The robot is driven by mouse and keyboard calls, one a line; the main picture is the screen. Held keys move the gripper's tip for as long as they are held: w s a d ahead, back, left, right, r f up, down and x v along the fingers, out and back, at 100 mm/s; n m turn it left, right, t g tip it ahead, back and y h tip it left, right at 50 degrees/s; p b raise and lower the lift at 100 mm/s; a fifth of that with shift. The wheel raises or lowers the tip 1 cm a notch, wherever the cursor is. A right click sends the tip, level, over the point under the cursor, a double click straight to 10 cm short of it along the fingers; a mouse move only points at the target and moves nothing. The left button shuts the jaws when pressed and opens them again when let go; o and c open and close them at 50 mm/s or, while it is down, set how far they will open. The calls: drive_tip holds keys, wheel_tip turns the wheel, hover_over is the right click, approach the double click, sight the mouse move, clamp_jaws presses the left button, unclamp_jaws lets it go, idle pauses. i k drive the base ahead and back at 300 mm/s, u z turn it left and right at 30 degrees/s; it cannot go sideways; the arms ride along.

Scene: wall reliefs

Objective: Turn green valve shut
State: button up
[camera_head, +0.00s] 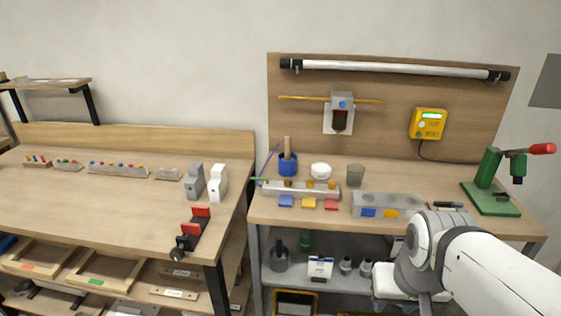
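A pale manifold block (300,190) with small brass-coloured fittings lies on the right bench. A thin green handle (260,180) sticks out to the left at its left end and looks like the green valve's lever. It lies roughly level, but its exact turn is too small to tell. A thin blue rod (271,157) slants up near it. Blue, yellow and red tags lie along the block's front. My white arm reaches in from the lower right, well right of the block. My gripper does not show; the arm's end is hidden or below the picture.
A blue pot (288,165), a white bowl (320,171) and a grey cup (355,175) stand behind the block. A grey box (388,205) lies to its right. A green press (490,190) stands far right. A red-jawed vise (193,232) sits on the left bench.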

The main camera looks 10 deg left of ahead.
sight(268, 180)
drive_tip(key=k, duration=0.65)
drive_tip(key=u, duration=0.4)
drive_tip(key=i, duration=0.6)
drive_tip(key=u, duration=0.55)
drive_tip(key=i, duration=0.9)
drive_tip(key=z, duration=0.35)
